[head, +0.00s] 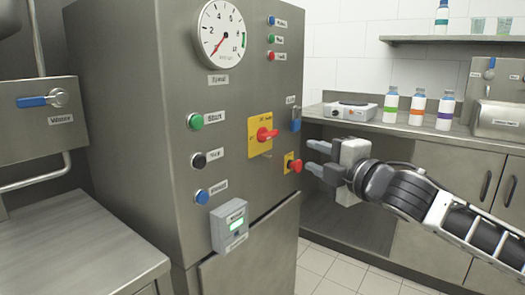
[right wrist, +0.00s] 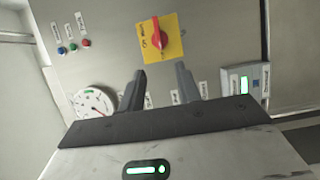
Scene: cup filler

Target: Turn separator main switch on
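A red rotary knob (head: 266,134) on a yellow plate (head: 254,148) sits on the front of the steel separator cabinet (head: 145,150). The right wrist view shows the red knob (right wrist: 157,34) and its yellow plate (right wrist: 173,48) beyond the fingertips. The knob's handle lies roughly sideways in the head view. A smaller red knob (head: 294,166) on a yellow plate is lower right of it. My right gripper (head: 316,158) is open and empty, with its fingers toward the cabinet, apart from the knob. My left gripper is not in view.
A round gauge (head: 221,35), a green button (head: 196,121), a black button (head: 199,160) and a grey display box (head: 230,226) are on the same panel. A steel counter (head: 75,240) stands at left. Several bottles (head: 417,107) stand on the back counter at right.

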